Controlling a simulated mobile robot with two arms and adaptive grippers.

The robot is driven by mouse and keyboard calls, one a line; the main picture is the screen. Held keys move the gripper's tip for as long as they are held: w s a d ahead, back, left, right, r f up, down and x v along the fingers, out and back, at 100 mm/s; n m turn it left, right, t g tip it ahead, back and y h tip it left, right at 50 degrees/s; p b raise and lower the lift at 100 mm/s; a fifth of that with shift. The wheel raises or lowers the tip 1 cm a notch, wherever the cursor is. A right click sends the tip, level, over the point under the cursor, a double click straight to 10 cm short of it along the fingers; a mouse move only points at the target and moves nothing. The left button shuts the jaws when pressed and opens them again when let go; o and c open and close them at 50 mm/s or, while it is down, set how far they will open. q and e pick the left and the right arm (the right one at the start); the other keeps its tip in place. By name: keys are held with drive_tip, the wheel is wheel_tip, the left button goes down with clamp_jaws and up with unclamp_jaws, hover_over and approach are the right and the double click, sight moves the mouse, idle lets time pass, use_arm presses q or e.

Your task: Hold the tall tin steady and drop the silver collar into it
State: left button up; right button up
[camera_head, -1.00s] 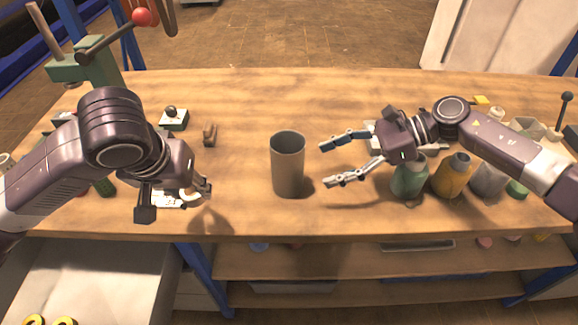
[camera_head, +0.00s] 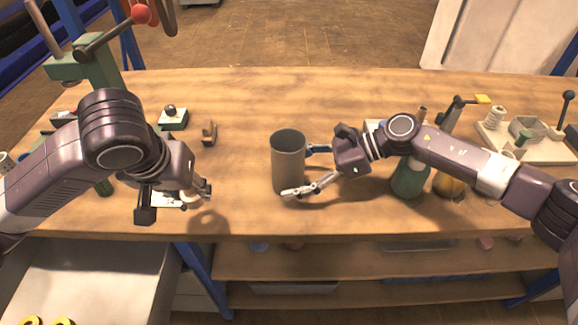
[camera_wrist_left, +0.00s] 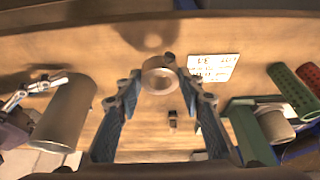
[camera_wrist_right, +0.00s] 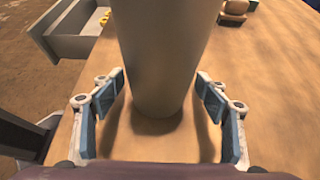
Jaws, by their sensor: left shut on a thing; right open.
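The tall tin (camera_head: 287,168), a grey open-topped cylinder, stands upright on the workbench. It also shows at the left of the left wrist view (camera_wrist_left: 66,112). My right gripper (camera_head: 300,171) is open, with one finger on either side of the tin's lower part; in the right wrist view the tin (camera_wrist_right: 162,60) stands between the fingers, with gaps visible. My left gripper (camera_head: 201,190) is shut on the silver collar (camera_wrist_left: 160,75), a short ring with a central hole, held above the bench left of the tin. In the head view the collar is mostly hidden by the gripper.
A small brown block (camera_head: 209,131) and a knobbed box (camera_head: 173,118) lie behind my left gripper. A green press (camera_head: 92,70) stands far left. The bench behind the tin is clear.

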drive_tip(key=c, duration=0.8)
drive_tip(key=shift+c, duration=0.2)
use_arm(q)
drive_tip(key=w+d+r+m+h, duration=0.1)
drive_tip(key=w+d+r+m, duration=0.2)
drive_tip(key=d+r, duration=0.3)
drive_tip(key=w+d+r+m+g+h, duration=0.1)
drive_tip(key=w+d+r+m, duration=0.2)
drive_tip(key=d+r, duration=0.25)
drive_tip(key=w+d+r+m+h, duration=0.1)
drive_tip(key=w+d+r+m, duration=0.3)
drive_tip(key=r, duration=0.3)
wheel_tip(320, 180, down, 6)
drive_tip(key=d+n, duration=0.1)
drive_tip(key=shift+s+d, duration=0.15)
drive_tip(key=shift+s, duration=0.1)
drive_tip(key=o, duration=1.4)
drive_tip(key=v, duration=1.2)
drive_tip(key=shift+w, duration=0.15)
